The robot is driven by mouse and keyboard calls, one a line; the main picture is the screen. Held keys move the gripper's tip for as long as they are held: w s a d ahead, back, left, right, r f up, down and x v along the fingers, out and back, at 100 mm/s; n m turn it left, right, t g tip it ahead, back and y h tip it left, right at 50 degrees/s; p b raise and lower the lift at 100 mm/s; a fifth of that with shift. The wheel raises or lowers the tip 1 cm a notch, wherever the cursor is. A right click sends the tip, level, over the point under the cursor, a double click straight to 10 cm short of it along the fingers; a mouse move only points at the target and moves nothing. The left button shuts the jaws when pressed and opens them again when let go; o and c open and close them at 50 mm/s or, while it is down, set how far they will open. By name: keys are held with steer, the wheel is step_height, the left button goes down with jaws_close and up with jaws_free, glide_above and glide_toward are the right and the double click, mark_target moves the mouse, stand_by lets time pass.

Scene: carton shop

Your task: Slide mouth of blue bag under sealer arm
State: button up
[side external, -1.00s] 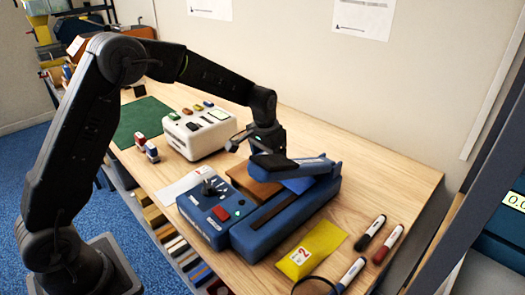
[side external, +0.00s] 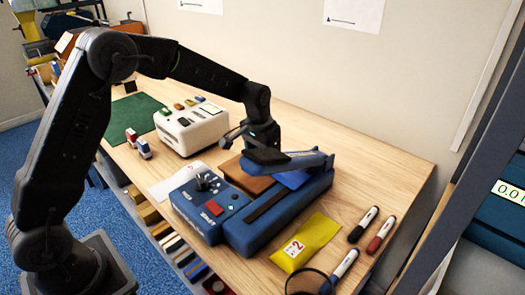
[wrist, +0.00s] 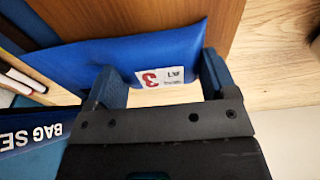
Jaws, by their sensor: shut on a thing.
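The blue bag (wrist: 120,55) has a white label with a red 3 and lies flat over a brown wooden surface in the wrist view. My gripper (wrist: 160,78) is shut on the label end of the bag, one finger at each side. In the side view the bag (side external: 294,179) shows as a bright blue patch just below the raised sealer arm (side external: 308,161). I cannot tell how far the mouth reaches under the arm.
A yellow bag (side external: 308,240) with a 2 label lies right of the sealer, near several markers (side external: 363,225) and a round black-rimmed object (side external: 308,282). A white machine (side external: 192,128) stands at the back left. Bare table lies behind the sealer.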

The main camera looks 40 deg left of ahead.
steer(key=o, duration=0.9)
steer(key=shift+a+r, duration=0.2)
steer(key=shift+r, duration=0.8)
steer(key=shift+a+r, duration=0.2)
steer(key=shift+r, duration=0.8)
steer(key=shift+a+r, duration=0.2)
steer(key=shift+r, duration=0.8)
steer(key=s+d+r+t, duration=0.2)
steer(key=s+r, duration=0.8)
steer(key=s, duration=0.9)
steer(key=s+d+t, duration=0.1)
steer(key=s, duration=0.4)
steer(key=s+f+t, duration=0.1)
steer(key=s, duration=0.5)
steer(key=shift+s+d+f, duration=0.1)
steer(key=shift+s+d, duration=0.1)
steer(key=shift+s, duration=0.1)
